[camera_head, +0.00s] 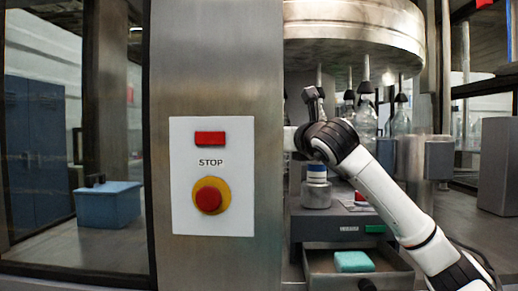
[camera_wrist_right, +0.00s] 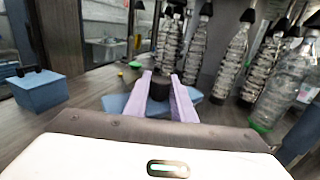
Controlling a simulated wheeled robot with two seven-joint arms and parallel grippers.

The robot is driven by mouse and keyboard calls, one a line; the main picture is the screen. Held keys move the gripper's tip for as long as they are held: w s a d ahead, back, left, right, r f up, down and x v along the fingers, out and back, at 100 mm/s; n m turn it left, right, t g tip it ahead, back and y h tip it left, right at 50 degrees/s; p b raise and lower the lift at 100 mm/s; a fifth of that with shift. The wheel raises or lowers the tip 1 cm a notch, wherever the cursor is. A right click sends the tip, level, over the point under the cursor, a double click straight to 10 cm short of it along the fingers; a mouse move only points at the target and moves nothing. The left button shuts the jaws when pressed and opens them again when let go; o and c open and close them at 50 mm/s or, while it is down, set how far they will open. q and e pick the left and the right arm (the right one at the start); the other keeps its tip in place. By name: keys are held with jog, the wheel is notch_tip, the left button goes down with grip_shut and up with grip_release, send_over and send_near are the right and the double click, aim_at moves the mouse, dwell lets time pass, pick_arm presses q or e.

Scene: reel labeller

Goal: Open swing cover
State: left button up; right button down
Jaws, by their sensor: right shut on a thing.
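My right arm (camera_head: 375,185) comes in from the right in the head view and reaches into the machine; its gripper is hidden there behind the steel column (camera_head: 216,80). In the right wrist view my right gripper (camera_wrist_right: 161,77) has its two lilac fingers shut on a dark knob (camera_wrist_right: 159,90). A flat blue piece (camera_wrist_right: 117,104) shows on both sides of the fingers, low over the grey deck. It may be the swing cover that bears the knob; I cannot tell how far it is open. My left gripper is not in view.
Several clear bottles (camera_wrist_right: 236,62) hang or stand beyond the gripper on the right. A blue bin (camera_wrist_right: 42,90) stands left, also behind glass in the head view (camera_head: 108,207). A stop panel (camera_head: 211,178) is on the column. A drawer with a teal block (camera_head: 354,261) stands open below.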

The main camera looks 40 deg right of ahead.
jog(key=shift+d, duration=0.1)
jog(key=c, duration=1.5)
grip_release()
jog(key=shift+s, duration=0.1)
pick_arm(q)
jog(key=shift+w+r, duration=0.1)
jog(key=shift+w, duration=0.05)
pick_arm(e)
jog(key=shift+r, duration=0.1)
notch_tip(320, 180, up, 9)
jog(key=p, duration=0.8)
jog(key=shift+r, duration=0.5)
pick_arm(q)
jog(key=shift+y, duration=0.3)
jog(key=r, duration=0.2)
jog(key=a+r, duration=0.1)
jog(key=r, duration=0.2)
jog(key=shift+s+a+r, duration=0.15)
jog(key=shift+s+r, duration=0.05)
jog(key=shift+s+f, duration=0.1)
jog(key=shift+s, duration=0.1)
pick_arm(e)
jog(key=shift+f, duration=0.1)
